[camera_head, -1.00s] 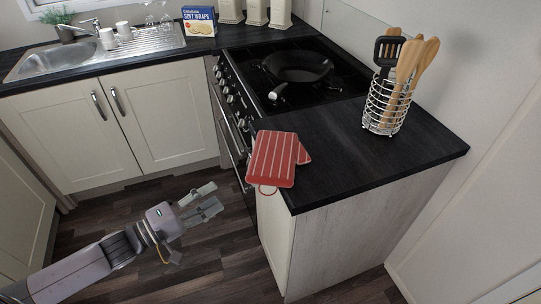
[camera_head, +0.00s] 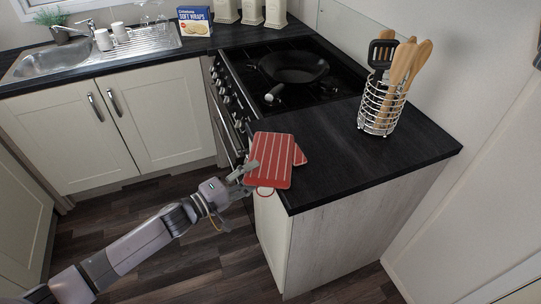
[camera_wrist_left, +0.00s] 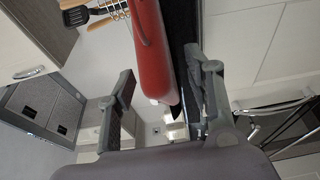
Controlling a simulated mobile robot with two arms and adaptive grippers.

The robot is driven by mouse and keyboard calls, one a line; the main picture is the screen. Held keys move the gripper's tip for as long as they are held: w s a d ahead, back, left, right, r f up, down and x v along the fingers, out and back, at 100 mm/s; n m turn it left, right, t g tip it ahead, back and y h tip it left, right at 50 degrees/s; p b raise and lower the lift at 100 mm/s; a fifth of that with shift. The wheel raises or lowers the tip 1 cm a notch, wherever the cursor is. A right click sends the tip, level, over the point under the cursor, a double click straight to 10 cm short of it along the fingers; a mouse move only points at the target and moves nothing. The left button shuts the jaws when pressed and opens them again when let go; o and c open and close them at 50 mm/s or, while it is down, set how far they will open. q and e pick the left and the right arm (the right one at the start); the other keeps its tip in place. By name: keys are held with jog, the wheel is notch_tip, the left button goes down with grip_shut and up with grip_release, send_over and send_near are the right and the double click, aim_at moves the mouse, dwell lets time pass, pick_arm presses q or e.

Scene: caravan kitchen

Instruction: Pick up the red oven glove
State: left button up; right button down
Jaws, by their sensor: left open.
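The red oven glove (camera_head: 271,160) has pale stripes and lies at the counter's front left corner, partly hanging over the edge. A small loop shows at its lower end. My left gripper (camera_head: 246,179) is at the glove's left edge, just off the counter front. In the left wrist view the glove (camera_wrist_left: 155,50) comes down between the fingers of the open left gripper (camera_wrist_left: 160,105), nearer the right finger. I cannot tell whether a finger touches it. My right gripper is not in view.
The dark counter (camera_head: 350,145) holds a wire utensil holder (camera_head: 380,106) at the right. A black pan (camera_head: 293,67) sits on the hob behind the glove. The cabinet side below the counter and the oven front border my left arm.

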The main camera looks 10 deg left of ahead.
pick_arm(q)
jog(key=shift+x, duration=1)
jog(key=shift+s, duration=0.1)
jog(key=shift+c, duration=0.3)
grip_shut()
